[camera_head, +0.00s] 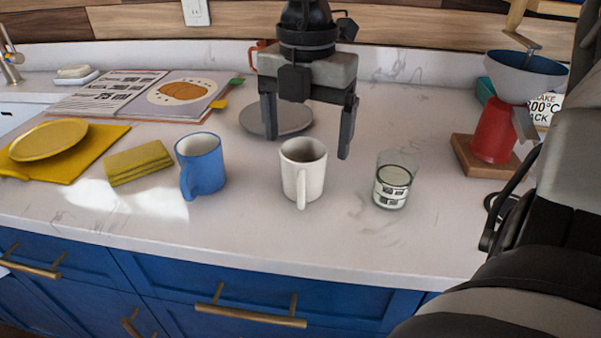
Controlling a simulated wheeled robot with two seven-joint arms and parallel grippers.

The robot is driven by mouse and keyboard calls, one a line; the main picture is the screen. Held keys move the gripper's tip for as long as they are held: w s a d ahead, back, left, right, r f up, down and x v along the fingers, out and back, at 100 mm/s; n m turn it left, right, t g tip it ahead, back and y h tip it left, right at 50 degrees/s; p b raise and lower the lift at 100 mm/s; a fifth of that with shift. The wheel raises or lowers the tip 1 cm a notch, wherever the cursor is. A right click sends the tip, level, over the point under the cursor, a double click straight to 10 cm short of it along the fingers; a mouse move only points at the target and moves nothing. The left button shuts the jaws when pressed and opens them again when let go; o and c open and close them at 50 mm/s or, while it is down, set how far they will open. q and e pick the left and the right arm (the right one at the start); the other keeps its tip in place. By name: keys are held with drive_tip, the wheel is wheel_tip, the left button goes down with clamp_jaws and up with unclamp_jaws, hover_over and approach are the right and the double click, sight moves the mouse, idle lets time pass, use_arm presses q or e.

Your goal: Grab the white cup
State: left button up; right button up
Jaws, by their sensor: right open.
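The white cup (312,179) stands upright on the pale countertop, near the middle. Its handle points toward the front edge. My right gripper (308,146) hangs above and slightly behind the cup, fingers pointing down. Its two fingers are spread wide and nothing is between them that I can see held. The left finger ends above the counter behind the cup, and the right finger ends to the right of the cup's rim. I cannot tell the exact height gap. My left gripper is not in view.
A blue mug (202,166) stands left of the cup, and a glass (393,182) stands right. A grey plate (285,119) lies behind. The counter's front strip is clear.

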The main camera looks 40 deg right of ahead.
sight(301, 172)
drive_tip(key=f, duration=0.5)
drive_tip(key=w+f, duration=0.1)
drive_tip(key=f, duration=0.2)
drive_tip(key=shift+p, duration=0.3)
drive_tip(key=c, duration=1.2)
